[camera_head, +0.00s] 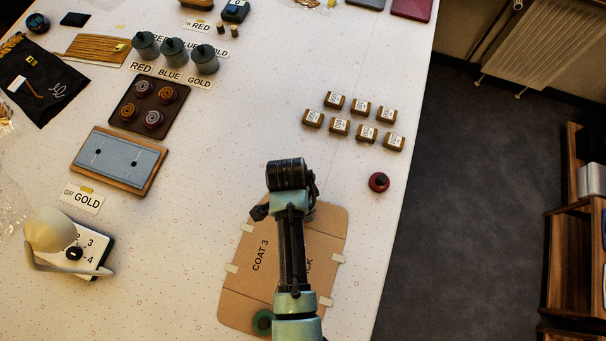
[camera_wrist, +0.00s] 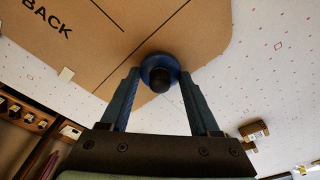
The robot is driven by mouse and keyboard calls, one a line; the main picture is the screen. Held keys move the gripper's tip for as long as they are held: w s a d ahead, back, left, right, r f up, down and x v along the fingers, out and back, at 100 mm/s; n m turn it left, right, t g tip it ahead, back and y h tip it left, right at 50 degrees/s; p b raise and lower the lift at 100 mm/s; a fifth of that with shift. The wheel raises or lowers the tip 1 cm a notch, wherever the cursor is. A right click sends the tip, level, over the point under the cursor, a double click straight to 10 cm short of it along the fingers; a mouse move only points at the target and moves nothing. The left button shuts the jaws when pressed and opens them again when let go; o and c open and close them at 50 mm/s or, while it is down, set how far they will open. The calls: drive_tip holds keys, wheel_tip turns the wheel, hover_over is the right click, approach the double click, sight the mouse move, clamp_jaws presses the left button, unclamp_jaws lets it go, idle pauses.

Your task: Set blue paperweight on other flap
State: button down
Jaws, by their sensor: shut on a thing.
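My gripper (camera_wrist: 160,77) is shut on the blue paperweight (camera_wrist: 158,63), a round blue disc with a black knob, in the wrist view. The paperweight is over the brown cardboard (camera_wrist: 105,55) near its edge. I cannot tell whether it touches the board. In the head view my arm covers the middle of the flat cardboard (camera_head: 240,300), and the blue paperweight is hidden. The board reads "COAT 3" on its left half; the right half's lettering is partly covered, and the wrist view shows "BACK". A green paperweight (camera_head: 262,321) lies at the board's near edge, partly behind my arm.
A red round weight (camera_head: 378,182) stands right of the board, near the table (camera_head: 350,235) edge. Several small labelled brown blocks (camera_head: 339,127) are beyond it. A blue-grey panel on wood (camera_head: 117,161) and a dial box (camera_head: 92,246) are at left.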

drive_tip(key=shift+f, duration=0.2)
drive_tip(key=shift+c, duration=0.2)
unclamp_jaws()
